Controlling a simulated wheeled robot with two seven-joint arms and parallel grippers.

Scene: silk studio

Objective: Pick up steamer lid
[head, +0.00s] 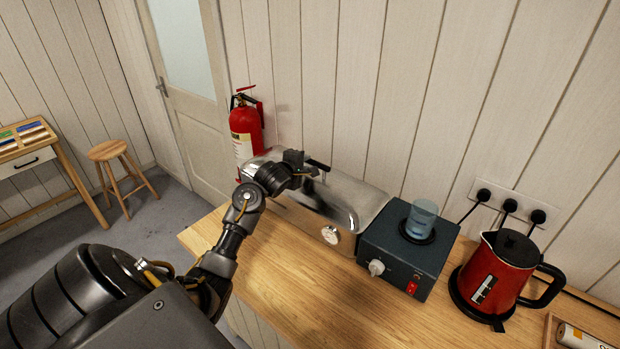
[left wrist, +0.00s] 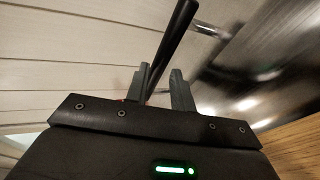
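The steamer (head: 270,205) is a long shiny metal box with a rounded lid (head: 345,200), at the back of the wooden worktop. A black bar handle (head: 318,165) shows on the lid's far side. My left gripper (head: 303,168) is over the lid, close to the handle. In the left wrist view my left gripper's fingers (left wrist: 162,88) stand apart. The black handle (left wrist: 172,45) runs down to the gap between them, nearer the left finger; contact cannot be told. The lid (left wrist: 255,65) lies to the right there. My right gripper is not in view.
A dark control box (head: 405,255) with a blue cup (head: 421,219) on top stands right of the steamer. A red kettle (head: 496,272) is further right. A red fire extinguisher (head: 246,130) hangs behind the left end. The worktop's front (head: 290,290) is clear.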

